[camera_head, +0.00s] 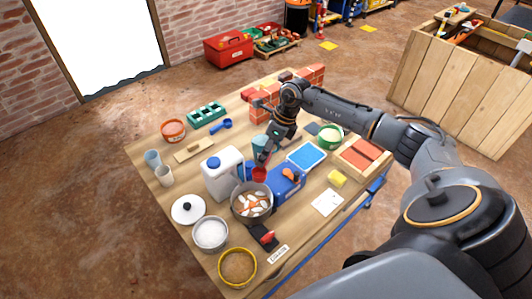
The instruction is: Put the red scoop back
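The red scoop (259,174) shows just below my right gripper (266,157), above the back rim of a steel pot (237,208) and beside a blue box (286,187). My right arm comes in from the right, and its gripper points down. The fingers appear shut on the scoop's handle, though the grip is small and partly hidden. The pot holds white and orange-brown pieces. My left gripper is not in view.
A white jug (222,174) stands close left of the scoop. A blue scoop (222,126), red tub (173,130), green tub (329,137), blue tray (306,157), grey bowl (210,234) and yellow-rimmed bowl (237,267) crowd the wooden table. Bricks (270,105) stand at the back.

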